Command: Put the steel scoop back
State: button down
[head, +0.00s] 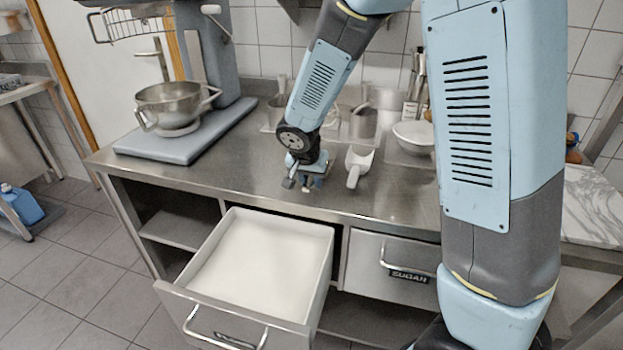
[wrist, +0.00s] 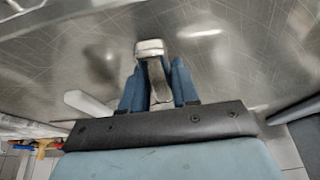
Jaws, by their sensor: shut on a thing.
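My gripper (head: 306,182) is low over the steel counter near its front edge, behind the open drawer. In the wrist view its blue fingers (wrist: 158,88) are shut on a narrow grey metal piece, which looks like the steel scoop (wrist: 152,50). A small grey end of the steel scoop (head: 289,183) shows left of the fingers in the head view. The rest of it is hidden, and I cannot tell whether it touches the counter. A white scoop (head: 358,164) lies on the counter just right of my gripper; its handle also shows in the wrist view (wrist: 88,106).
An open drawer (head: 325,250) with white powder juts out below the counter. The drawer labelled SUGAR (head: 375,278) is shut. A mixer with a steel bowl (head: 172,105) stands left. A steel canister (head: 363,124) and a white bowl (head: 413,138) stand behind. The counter's left front is clear.

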jog(key=c, duration=0.8)
grip_release()
jog(key=shift+c, duration=0.2)
jog(key=v, duration=1.2)
jog(key=s+d+r+n, duration=0.1)
jog(key=s+d+r, duration=0.3)
jog(key=d, duration=0.3)
jog(key=s+d+r, duration=0.3)
jog(key=d+r, duration=0.2)
jog(key=d, duration=0.2)
jog(key=s+d+r+n, duration=0.1)
jog(key=s+d, duration=0.2)
jog(key=s, duration=0.3)
jog(key=s+d+r+n+t+y, duration=0.1)
jog(key=s+d+r+n, duration=0.1)
jog(key=s, duration=0.4)
jog(key=shift+s+d+y, duration=0.3)
jog(key=shift+s+d, duration=0.05)
jog(key=shift+d, duration=0.5)
jog(key=shift+r, duration=0.1)
